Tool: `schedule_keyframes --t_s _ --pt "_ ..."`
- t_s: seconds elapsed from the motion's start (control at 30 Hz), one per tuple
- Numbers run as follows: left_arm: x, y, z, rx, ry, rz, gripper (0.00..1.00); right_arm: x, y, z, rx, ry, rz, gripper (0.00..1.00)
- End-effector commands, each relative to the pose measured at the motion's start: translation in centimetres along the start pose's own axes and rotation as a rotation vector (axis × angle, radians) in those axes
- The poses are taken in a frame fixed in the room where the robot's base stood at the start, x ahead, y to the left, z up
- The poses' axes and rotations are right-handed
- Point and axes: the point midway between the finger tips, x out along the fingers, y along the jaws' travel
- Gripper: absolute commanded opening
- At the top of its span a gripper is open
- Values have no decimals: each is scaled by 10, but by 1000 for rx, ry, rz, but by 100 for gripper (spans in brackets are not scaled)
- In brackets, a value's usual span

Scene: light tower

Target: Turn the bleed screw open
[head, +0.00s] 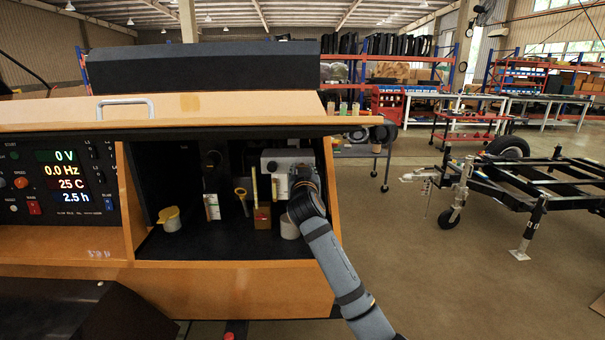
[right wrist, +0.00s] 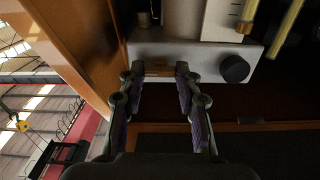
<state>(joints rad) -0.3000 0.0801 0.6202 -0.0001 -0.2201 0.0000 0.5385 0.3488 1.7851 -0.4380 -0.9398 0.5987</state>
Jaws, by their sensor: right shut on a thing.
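A pale grey box unit (head: 279,157) stands at the right end of the dark open compartment. Its front face (right wrist: 205,58) also shows in the right wrist view. My right gripper (head: 301,174) is at the right side of this face, and its fingertips show in the right wrist view (right wrist: 160,76). They are closed on a small brass-coloured piece, the bleed screw (right wrist: 159,67). Most of the screw is hidden between the fingers, and its turn angle cannot be told. A black round knob (right wrist: 235,68) sits beside it, clear of the fingers. My left gripper is out of view.
The compartment's orange side wall (right wrist: 65,45) is close to the gripper. A yellow-lidded cup (head: 170,218), a yellow funnel (head: 241,196), a brown block (head: 262,217) and a white cup (head: 289,228) stand on the compartment floor. A control panel (head: 66,183) is at left.

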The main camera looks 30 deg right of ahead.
Motion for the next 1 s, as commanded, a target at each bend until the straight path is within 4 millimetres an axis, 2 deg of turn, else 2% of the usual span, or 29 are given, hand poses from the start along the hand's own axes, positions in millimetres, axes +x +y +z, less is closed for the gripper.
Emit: schedule_keyframes --t_s 0.37,0.4,0.53,0.87,1.0 --pt "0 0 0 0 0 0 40 0 0 1 5 -3 -1 2" --pt "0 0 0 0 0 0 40 0 0 1 5 -3 -1 38" --pt "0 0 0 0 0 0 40 0 0 1 5 -2 -1 55" --pt "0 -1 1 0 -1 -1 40 -2 0 0 3 -1 -1 57" --pt "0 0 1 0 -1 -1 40 -22 -1 1 3 -1 -2 57"
